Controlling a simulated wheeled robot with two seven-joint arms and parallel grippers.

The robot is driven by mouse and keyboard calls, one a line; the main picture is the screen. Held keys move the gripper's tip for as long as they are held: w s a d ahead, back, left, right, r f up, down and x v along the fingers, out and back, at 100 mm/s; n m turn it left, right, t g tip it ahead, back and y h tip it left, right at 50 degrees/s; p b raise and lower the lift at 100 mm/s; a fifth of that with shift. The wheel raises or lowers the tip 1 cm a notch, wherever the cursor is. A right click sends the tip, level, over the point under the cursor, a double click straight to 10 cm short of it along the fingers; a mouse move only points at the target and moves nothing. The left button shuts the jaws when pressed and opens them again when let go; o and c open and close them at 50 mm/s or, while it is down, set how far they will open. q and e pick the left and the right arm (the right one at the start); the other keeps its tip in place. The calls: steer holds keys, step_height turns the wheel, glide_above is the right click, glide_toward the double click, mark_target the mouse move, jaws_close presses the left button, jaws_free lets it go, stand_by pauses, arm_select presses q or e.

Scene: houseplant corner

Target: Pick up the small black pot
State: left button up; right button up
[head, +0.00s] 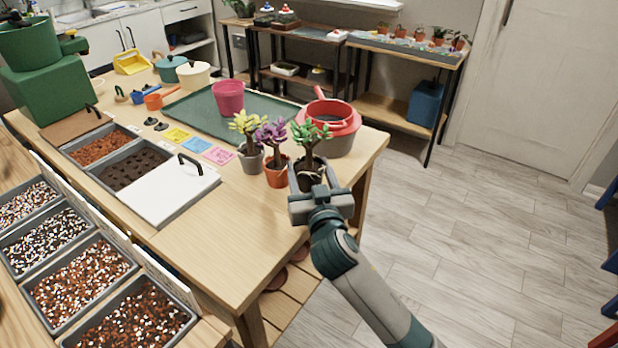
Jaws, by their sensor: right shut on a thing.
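The small black pot (305,172) stands at the near right edge of the wooden table, with a small green-leaved tree (309,140) in it. My right gripper (314,184) comes from the lower right and is shut on the pot, its fingers at the pot's sides. The gripper hides the pot's lower part, so I cannot tell whether its base touches the table. My left gripper is not in view.
An orange pot (277,171) with a purple tree and a grey pot (251,161) with a yellow tree stand close left. A red-rimmed container (338,139) is just behind. A lidded bin (160,185) is left.

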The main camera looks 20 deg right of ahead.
steer(key=shift+s+a+r, duration=0.1)
steer(key=shift+s+r, duration=0.05)
steer(key=shift+r, duration=0.35)
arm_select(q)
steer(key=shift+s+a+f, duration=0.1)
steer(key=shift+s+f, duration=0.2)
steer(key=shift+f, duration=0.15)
arm_select(e)
steer(key=s+a+r, duration=0.5)
steer(key=s+r, duration=0.1)
steer(key=s, duration=0.4)
steer(key=shift+r, duration=0.35)
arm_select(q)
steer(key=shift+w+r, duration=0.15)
arm_select(e)
steer(key=shift+s, duration=0.1)
